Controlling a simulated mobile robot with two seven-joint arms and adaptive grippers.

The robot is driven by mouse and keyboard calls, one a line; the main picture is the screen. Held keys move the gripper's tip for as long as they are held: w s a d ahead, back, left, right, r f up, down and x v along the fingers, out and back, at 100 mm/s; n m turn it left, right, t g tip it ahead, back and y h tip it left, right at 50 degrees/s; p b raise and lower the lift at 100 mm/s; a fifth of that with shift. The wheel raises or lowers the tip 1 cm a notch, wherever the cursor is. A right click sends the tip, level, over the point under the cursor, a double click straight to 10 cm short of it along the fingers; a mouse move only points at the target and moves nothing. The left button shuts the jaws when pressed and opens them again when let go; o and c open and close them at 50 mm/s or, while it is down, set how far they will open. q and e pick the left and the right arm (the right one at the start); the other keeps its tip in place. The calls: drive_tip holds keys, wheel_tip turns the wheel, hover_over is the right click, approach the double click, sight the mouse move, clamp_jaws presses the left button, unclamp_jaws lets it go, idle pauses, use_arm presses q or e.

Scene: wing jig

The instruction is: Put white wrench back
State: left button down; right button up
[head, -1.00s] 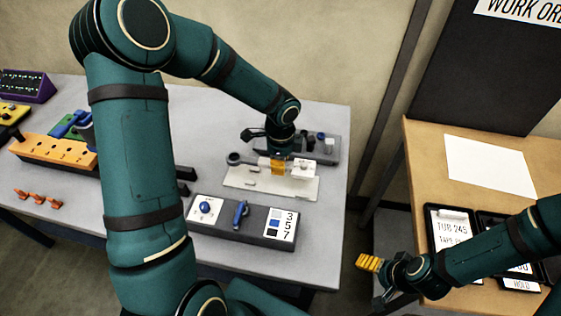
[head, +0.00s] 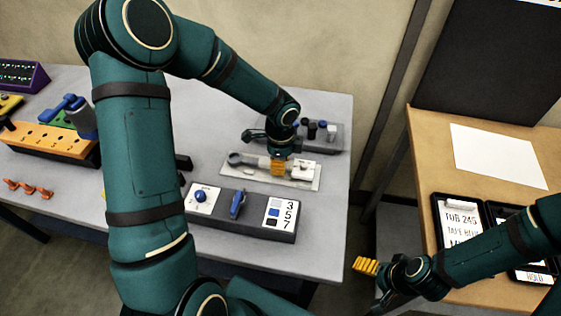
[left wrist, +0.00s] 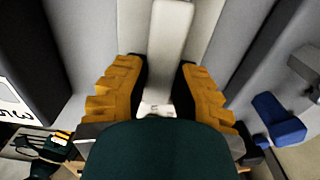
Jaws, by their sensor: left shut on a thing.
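The white wrench (head: 252,161) is a pale bar with a darker round end at its left. It lies lengthwise over the pale plate (head: 268,179) on the grey table; I cannot tell whether it touches the plate. My left gripper (head: 278,168) points down with its yellow fingers on either side of the bar. In the left wrist view the pale wrench bar (left wrist: 169,48) runs between the yellow fingers (left wrist: 160,95). A white piece with dark marks (head: 304,169) sits at the right end. My right gripper (head: 367,266) is off the table, its opening unclear.
A dark box with a blue lever (head: 238,205) and 3, 5, 7 labels stands just in front of the plate. A grey holder with dark and blue knobs (head: 325,132) stands behind it. An orange block (head: 50,140) is at left, a wooden desk (head: 430,150) at right.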

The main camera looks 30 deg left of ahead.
use_arm(q)
drive_tip(key=shift+f, duration=0.15)
idle(0.3)
drive_tip(key=shift+f+b, duration=0.45)
drive_tip(key=shift+f, duration=0.05)
drive_tip(key=c, duration=0.8)
unclamp_jaws()
drive_tip(key=shift+r, duration=0.1)
wheel_tip(320, 180, up, 12)
